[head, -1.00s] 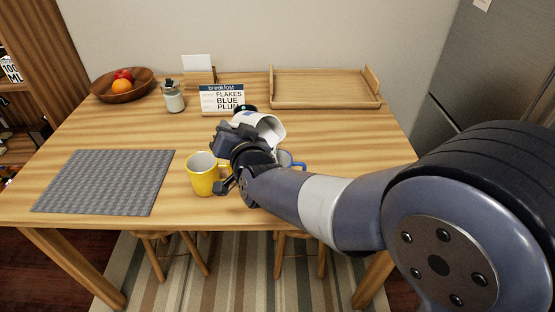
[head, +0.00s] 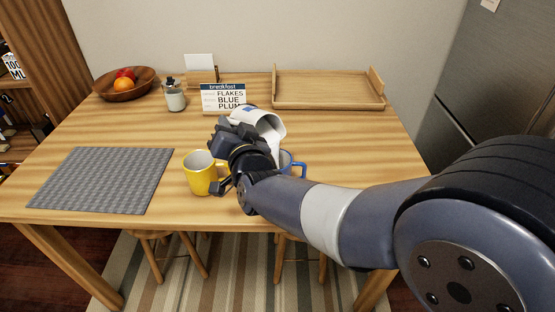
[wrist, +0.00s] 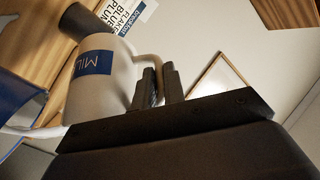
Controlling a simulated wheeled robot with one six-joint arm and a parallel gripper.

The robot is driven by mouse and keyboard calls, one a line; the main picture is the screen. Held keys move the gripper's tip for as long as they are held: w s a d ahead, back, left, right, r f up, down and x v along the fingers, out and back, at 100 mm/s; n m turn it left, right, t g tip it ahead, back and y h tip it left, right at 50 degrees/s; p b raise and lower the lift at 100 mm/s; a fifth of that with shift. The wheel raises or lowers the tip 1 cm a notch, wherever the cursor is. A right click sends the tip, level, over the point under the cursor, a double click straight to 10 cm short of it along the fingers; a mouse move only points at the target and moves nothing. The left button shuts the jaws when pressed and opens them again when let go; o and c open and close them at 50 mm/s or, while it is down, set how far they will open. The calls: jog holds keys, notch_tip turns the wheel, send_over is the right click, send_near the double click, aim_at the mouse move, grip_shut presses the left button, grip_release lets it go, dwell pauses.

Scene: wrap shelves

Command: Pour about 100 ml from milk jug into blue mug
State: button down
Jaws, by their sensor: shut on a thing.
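The white milk jug (head: 262,121) is tilted over to the right above the blue mug. Its blue label shows in the wrist view (wrist: 92,63). My gripper (head: 236,143) is shut on the jug's handle (wrist: 150,62); its fingers show in the wrist view (wrist: 157,86). A white stream (head: 274,151) runs down from the jug's lip toward the mug; it also shows in the wrist view (wrist: 35,131). The blue mug (head: 296,168) stands on the table, partly hidden behind my arm; it is at the left edge of the wrist view (wrist: 18,105). The milk level inside is hidden.
A yellow mug (head: 199,178) stands close to the left of my gripper. A breakfast sign (head: 222,97) stands behind the jug. The table's right side is clear.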

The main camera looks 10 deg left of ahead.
jog(key=shift+a, duration=0.15)
jog(key=shift+r+t+b, duration=0.15)
jog(key=shift+t+b, duration=0.15)
jog(key=shift+b, duration=0.75)
